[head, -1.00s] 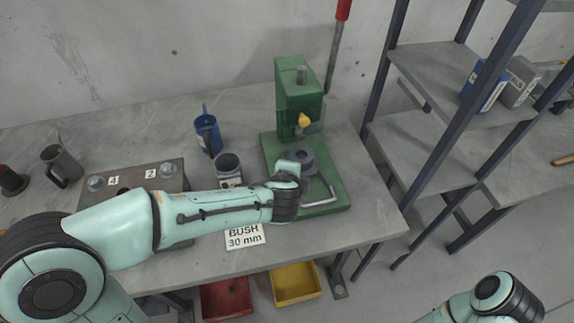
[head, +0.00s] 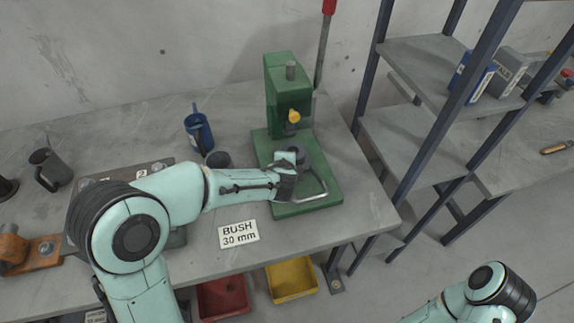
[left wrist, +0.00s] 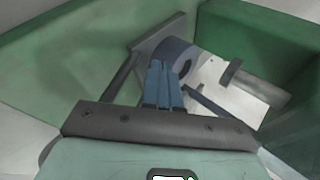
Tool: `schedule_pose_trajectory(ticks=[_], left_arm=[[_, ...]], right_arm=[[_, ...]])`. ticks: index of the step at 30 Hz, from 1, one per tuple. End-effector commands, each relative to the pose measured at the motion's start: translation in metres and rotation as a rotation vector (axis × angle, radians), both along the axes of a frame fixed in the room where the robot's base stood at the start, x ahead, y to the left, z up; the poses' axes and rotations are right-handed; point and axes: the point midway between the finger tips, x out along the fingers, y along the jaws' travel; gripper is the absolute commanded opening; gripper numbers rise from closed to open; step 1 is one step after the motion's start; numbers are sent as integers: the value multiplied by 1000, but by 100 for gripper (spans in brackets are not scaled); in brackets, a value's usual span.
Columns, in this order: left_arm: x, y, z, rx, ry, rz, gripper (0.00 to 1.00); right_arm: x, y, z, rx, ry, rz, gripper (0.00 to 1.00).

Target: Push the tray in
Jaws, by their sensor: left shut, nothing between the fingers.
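The green press (head: 277,88) stands on the bench with a flat green base (head: 326,167). A bent metal handle (head: 314,196) sticks out over the front of this base; it looks like part of the tray, most of which my left arm covers. The left wrist view shows a pale metal plate (left wrist: 240,88) and a grey-blue round part (left wrist: 175,52) between green walls. My left gripper (left wrist: 162,68) is shut and empty, its fingertips close in front of the round part. I cannot tell whether they touch. My right gripper is out of view.
Shelving (head: 405,140) stands to the right. Red (head: 222,297) and yellow (head: 292,279) bins are below the bench edge.

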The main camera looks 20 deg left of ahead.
Motion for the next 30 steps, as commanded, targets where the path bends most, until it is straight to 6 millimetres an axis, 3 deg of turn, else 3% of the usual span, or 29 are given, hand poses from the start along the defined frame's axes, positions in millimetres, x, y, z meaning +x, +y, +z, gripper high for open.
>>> schedule_pose_trajectory(ticks=[4,12,24,30], left_arm=[[5,3,0,1,1,1,0],[36,24,0,0,1,1,0],[38,28,2,3,-3,4,0],[40,24,16,3,-6,4,0]], right_arm=[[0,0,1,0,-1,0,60],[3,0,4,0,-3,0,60],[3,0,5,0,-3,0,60],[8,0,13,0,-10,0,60]])
